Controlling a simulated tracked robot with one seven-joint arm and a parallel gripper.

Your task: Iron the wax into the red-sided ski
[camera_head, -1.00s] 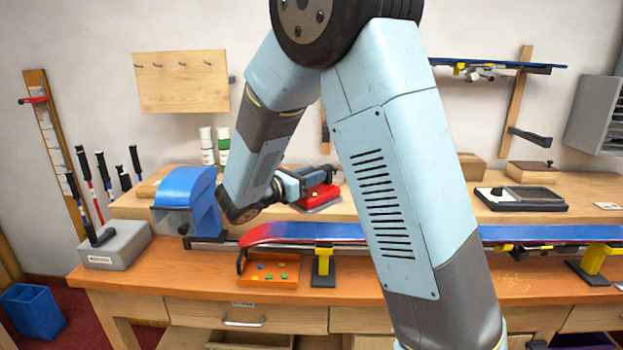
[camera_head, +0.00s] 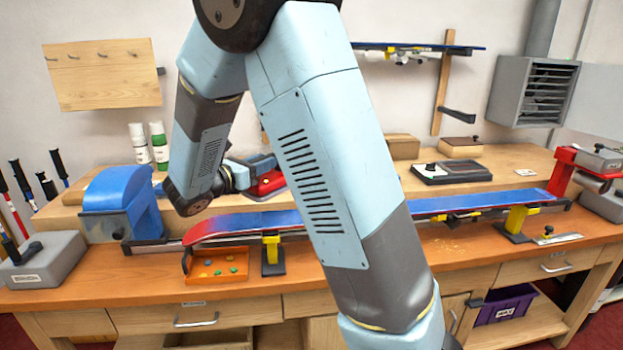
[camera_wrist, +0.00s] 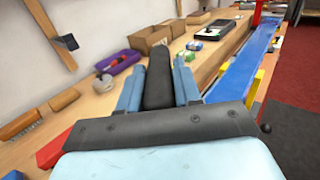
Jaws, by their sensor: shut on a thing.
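A ski (camera_head: 300,219) with a red left end and a blue upper face lies lengthwise along the bench in yellow supports. Part of it is hidden behind my arm. In the wrist view the blue face (camera_wrist: 243,72) runs away at the right. No wax can be made out on it. My gripper (camera_head: 262,163) is shut on the handle of a red iron (camera_head: 268,184), which is beyond the ski's left half; whether it touches the shelf cannot be told. In the wrist view a black handle (camera_wrist: 158,85) sits between the light-blue fingers of my gripper (camera_wrist: 158,75).
A blue machine (camera_head: 122,205) stands left of the ski. An orange tray (camera_head: 215,281) with several coloured pieces lies in front of its red end. A black tray-like device (camera_head: 452,172) stands on the rear shelf. A red vise (camera_head: 565,172) stands at the right end.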

